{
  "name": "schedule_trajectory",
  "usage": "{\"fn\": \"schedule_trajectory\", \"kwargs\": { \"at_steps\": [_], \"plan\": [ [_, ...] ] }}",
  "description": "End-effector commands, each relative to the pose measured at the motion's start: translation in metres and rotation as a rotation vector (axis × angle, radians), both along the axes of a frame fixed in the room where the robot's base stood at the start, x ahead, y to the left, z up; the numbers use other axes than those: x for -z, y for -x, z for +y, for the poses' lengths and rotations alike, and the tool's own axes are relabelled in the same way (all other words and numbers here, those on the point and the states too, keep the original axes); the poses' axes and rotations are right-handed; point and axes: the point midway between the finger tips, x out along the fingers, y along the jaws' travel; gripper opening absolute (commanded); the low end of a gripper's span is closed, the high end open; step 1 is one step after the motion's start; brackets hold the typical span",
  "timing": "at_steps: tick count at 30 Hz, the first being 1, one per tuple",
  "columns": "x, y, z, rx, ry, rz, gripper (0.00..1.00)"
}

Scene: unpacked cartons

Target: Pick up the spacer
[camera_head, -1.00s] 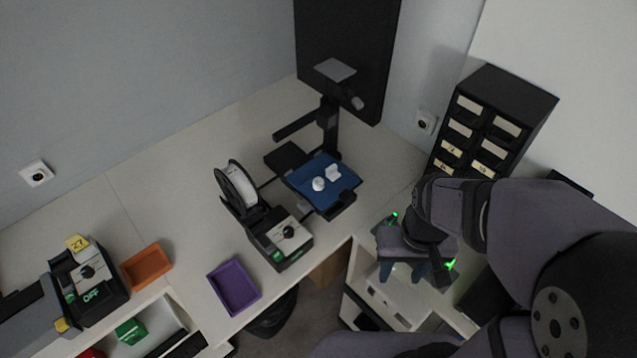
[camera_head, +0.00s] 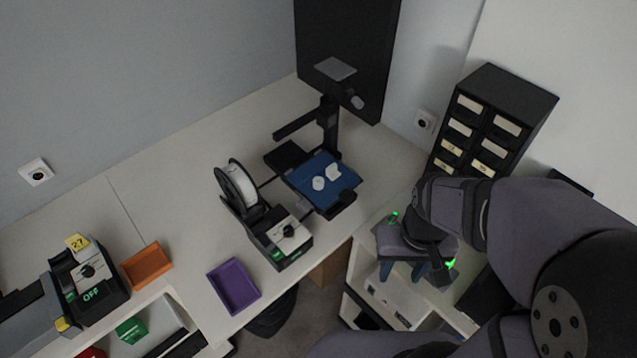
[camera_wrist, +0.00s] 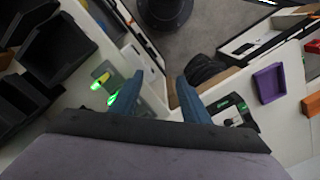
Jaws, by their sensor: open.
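Two small white pieces lie on the blue plate (camera_head: 309,174) of the printer: a rounded, faceted one (camera_head: 318,184) and, just behind and right of it, a more upright, angular one (camera_head: 333,172). I cannot tell for sure which of them is the spacer. My gripper (camera_head: 403,271) is well to the right of and nearer than the plate, above the right-hand worktop, with its blue fingers pointing down. In the wrist view my gripper (camera_wrist: 160,78) shows two spread fingers with nothing between them. The white pieces are not visible in the wrist view.
The printer has a white spool (camera_head: 242,185) at its left and an upright post (camera_head: 327,125) behind the plate. A purple tray (camera_head: 234,287) and an orange tray (camera_head: 147,266) sit left. A black drawer cabinet (camera_head: 505,110) stands behind my arm. Bare table lies left of the spool.

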Motion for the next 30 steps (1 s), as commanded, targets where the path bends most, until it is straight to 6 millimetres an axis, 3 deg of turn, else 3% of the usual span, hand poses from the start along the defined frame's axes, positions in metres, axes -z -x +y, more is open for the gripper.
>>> {"fn": "schedule_trajectory", "kwargs": {
  "at_steps": [5, 7, 19, 23, 30],
  "plan": [
    [0.0, 0.0, 0.0, 0.0, 0.0, 0.0, 0.42],
    [0.0, 0.0, 0.0, 0.0, 0.0, 0.0, 0.34],
    [0.006, -0.006, 0.003, -0.006, -0.003, -0.019, 0.34],
    [0.023, -0.026, 0.012, -0.02, -0.013, -0.084, 0.34],
    [0.07, -0.094, 0.046, -0.064, -0.05, -0.335, 0.34]
  ]
}}
